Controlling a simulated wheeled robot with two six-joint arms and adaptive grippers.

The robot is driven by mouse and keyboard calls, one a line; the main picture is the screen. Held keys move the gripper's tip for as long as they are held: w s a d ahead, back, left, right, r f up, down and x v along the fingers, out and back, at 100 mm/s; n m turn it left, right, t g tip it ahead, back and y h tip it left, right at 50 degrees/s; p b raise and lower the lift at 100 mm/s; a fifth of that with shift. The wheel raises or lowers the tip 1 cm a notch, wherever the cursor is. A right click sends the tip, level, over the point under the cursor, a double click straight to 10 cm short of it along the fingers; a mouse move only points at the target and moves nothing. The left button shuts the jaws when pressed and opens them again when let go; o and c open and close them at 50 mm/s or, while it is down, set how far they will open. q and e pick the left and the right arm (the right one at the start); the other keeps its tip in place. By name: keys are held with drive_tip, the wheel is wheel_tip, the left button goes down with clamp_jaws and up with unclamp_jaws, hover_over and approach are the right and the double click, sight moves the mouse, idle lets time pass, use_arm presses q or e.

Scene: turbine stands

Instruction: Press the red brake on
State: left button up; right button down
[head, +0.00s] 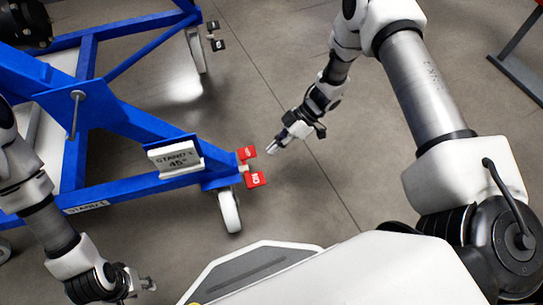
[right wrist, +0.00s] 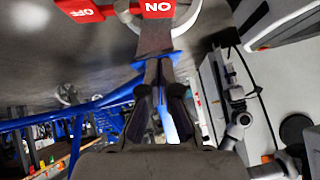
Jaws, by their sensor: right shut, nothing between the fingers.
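The red brake has two red pedals on the caster at the near corner of the blue stand. The ON pedal (head: 256,180) is nearer me and the OFF pedal (head: 247,153) is behind it. In the right wrist view the ON pedal (right wrist: 158,8) and OFF pedal (right wrist: 80,11) show upside down at the top edge. My right gripper (head: 271,151) is shut and empty, just right of the pedals; I cannot tell whether it touches them. Its fingers (right wrist: 157,65) point towards the ON pedal in the wrist view. My left gripper (head: 148,284) is low at left, away from the brake; its jaw state is unclear.
The caster wheel (head: 229,210) is under the pedals. Another caster with dark pedals (head: 215,36) is farther back. The grey floor right of the brake is clear.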

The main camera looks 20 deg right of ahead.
drive_tip(key=b, duration=0.4)
hover_over(252, 180)
drive_tip(key=w+d, duration=0.1)
drive_tip(key=d, duration=0.2)
wheel_tip(252, 180, down, 6)
drive_tip(key=shift+d, duration=0.1)
drive_tip(key=f, duration=0.1)
drive_tip(key=f+b, duration=0.1)
drive_tip(key=shift+s+a+f, duration=0.2)
drive_tip(key=shift+s+f, duration=0.1)
drive_tip(key=shift+f, duration=0.05)
drive_tip(key=shift+s+f+b, duration=0.1)
drive_tip(key=shift+f+b, duration=0.3)
drive_tip(key=shift+f, duration=0.05)
use_arm(q)
wheel_tip(252, 180, down, 6)
drive_tip(key=shift+f, duration=0.2)
